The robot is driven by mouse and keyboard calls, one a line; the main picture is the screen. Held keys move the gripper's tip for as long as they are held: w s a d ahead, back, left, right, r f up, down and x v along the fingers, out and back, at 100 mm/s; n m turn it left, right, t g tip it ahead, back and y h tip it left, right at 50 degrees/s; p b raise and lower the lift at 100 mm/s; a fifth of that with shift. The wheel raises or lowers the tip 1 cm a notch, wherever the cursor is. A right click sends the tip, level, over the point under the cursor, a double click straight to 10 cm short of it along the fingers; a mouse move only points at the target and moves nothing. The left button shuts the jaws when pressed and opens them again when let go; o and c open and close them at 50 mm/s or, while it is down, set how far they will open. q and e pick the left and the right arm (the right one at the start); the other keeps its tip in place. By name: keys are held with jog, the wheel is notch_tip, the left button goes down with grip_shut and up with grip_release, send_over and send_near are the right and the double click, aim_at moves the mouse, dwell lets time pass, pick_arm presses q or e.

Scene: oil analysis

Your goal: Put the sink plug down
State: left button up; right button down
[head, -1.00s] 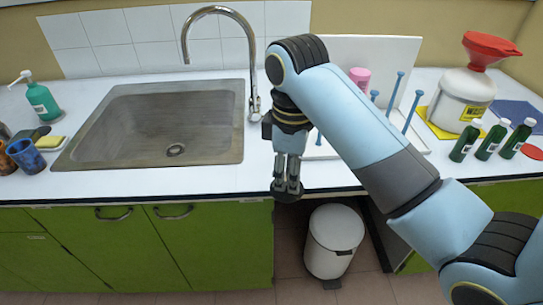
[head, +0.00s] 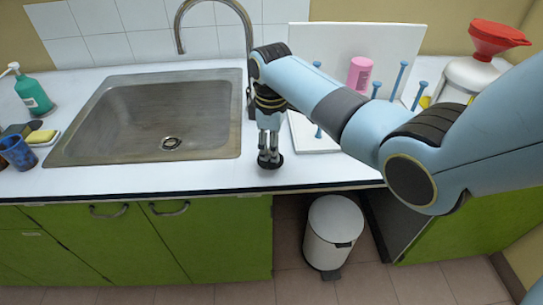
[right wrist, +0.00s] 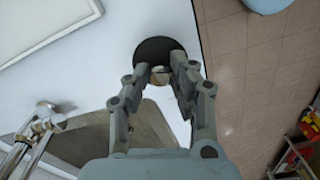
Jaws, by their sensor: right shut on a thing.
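The sink plug (head: 270,162) is a small black disc. It also shows in the right wrist view (right wrist: 157,48), at my fingertips. My right gripper (head: 268,152) points down and is shut on the plug, over the counter's front strip to the right of the sink. In the right wrist view its fingers (right wrist: 168,72) close on the plug's middle. I cannot tell whether the plug touches the counter. The metal sink (head: 150,120) is on the left, with its drain (head: 171,143) showing open. My left gripper is not in view.
The white counter's (head: 215,178) front edge runs close by the plug. A white drying rack (head: 315,139) with blue pegs and a pink bottle (head: 359,74) stands right of the gripper. The tap (head: 248,50) is behind it. A white bin (head: 333,235) stands on the floor below.

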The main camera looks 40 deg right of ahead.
notch_tip(320, 180, down, 3)
dwell(0.3)
jog(key=shift+f, duration=0.15)
jog(key=c, duration=1.1)
grip_release()
